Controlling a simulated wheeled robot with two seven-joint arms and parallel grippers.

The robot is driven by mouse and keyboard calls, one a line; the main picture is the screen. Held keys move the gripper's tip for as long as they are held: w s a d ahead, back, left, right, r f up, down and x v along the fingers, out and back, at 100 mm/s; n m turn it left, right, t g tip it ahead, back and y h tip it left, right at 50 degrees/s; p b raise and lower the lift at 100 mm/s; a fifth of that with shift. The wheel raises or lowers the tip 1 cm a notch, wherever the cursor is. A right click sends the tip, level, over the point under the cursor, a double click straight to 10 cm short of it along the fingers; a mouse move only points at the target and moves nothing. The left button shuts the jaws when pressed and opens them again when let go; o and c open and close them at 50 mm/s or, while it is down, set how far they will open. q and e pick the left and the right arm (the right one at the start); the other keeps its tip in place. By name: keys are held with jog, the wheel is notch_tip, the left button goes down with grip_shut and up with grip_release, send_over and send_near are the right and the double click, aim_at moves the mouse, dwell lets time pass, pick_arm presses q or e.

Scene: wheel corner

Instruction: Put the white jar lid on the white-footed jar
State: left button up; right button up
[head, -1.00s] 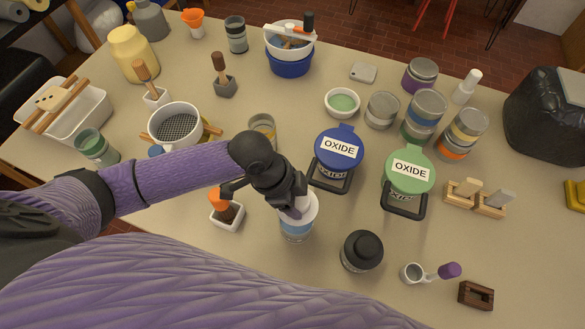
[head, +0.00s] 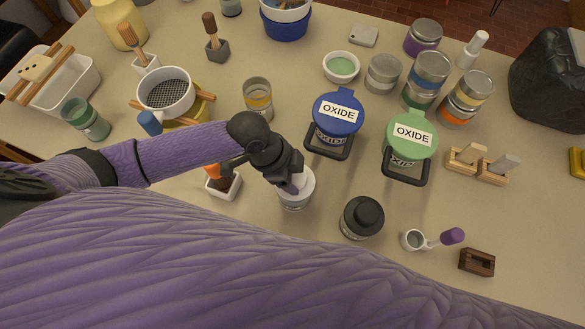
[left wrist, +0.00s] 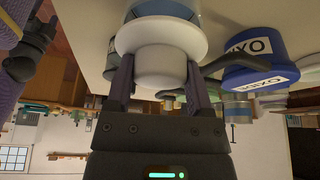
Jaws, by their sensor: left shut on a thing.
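My left gripper (head: 288,184) is shut on the white jar lid (head: 306,183), in the middle of the head view. In the left wrist view the fingers (left wrist: 160,84) pinch the lid's round knob, and its wide white rim (left wrist: 160,32) is beyond them. The white-footed jar (head: 294,204) is directly under the lid, mostly hidden by it and my gripper. A blue-grey band of it (left wrist: 166,8) shows past the rim in the left wrist view. Lid and jar look lined up; I cannot tell whether the lid is fully seated. My right gripper is not in view.
A black-lidded jar (head: 362,217) stands to the right. The blue OXIDE jar (head: 338,113) and green OXIDE jar (head: 412,136) stand behind and right. A small white pot (head: 223,185) with an orange-topped tool stands close on the left. Bare table lies in front of the black-lidded jar.

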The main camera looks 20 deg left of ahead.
pick_arm(q)
jog(key=shift+f+b, duration=0.65)
jog(key=shift+f, duration=0.4)
dwell(0.4)
jog(key=o, duration=1.2)
jog(key=shift+r, duration=0.15)
jog(key=p+v, duration=0.3)
jog(key=v, duration=0.6)
jog(key=shift+a+r, duration=0.2)
jog(key=shift+r, duration=0.1)
jog(key=shift+s, duration=0.1)
